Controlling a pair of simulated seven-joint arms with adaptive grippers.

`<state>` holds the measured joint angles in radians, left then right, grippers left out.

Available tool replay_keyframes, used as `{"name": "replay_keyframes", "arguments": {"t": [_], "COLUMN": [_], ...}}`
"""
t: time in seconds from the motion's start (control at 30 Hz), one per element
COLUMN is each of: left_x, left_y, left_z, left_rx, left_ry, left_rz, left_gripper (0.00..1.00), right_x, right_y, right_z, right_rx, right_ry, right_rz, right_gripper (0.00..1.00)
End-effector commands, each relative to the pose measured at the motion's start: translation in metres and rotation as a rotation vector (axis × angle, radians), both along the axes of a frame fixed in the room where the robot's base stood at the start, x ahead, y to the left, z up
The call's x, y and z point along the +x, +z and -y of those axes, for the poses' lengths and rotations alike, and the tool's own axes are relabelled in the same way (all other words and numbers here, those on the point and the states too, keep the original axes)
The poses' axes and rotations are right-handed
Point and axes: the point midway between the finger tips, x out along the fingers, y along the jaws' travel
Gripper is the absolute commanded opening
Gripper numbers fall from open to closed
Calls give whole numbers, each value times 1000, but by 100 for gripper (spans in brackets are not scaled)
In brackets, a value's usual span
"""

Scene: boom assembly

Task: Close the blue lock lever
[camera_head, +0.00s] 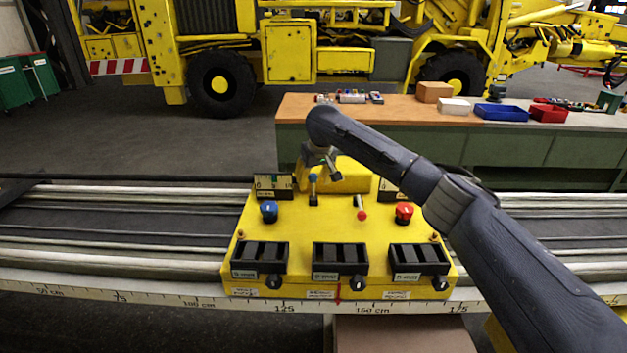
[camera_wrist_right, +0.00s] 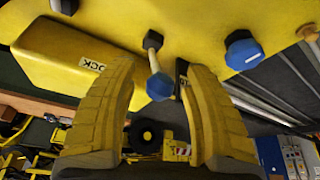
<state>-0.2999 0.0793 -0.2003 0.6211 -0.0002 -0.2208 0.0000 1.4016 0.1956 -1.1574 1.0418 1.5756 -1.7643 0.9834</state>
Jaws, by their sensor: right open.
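The blue lock lever (camera_head: 313,179) stands near the back of the yellow control panel (camera_head: 330,225), with a blue tip on a metal rod. In the right wrist view the blue lever (camera_wrist_right: 159,84) has its blue tip in the gap between my two fingers. My right gripper (camera_head: 325,163) is just behind and above the lever in the head view. In the wrist view the right gripper (camera_wrist_right: 165,75) is open, with its yellow fingers apart on both sides of the lever. Contact with the lever cannot be told. My left gripper is not in view.
A red-tipped lever (camera_head: 361,209), a blue knob (camera_head: 269,211) and a red knob (camera_head: 404,212) are on the panel. A yellow block labelled LOCK (camera_wrist_right: 65,60) is beside the lever. Three black slotted trays line the panel's front. A workbench (camera_head: 400,108) stands behind.

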Motion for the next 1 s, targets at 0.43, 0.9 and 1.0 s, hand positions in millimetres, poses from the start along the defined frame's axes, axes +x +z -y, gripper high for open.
{"name": "replay_keyframes", "arguments": {"t": [0.43,0.9,1.0], "left_x": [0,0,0], "left_y": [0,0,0], "left_z": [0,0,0], "left_rx": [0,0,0], "left_ry": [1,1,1], "left_rz": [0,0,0], "left_gripper": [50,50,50], "right_x": [1,1,1], "right_y": [-2,-2,-2], "right_z": [-1,0,0], "right_rx": [0,0,0], "right_ry": [0,0,0], "right_rz": [1,1,1], "right_gripper": [44,0,0]}}
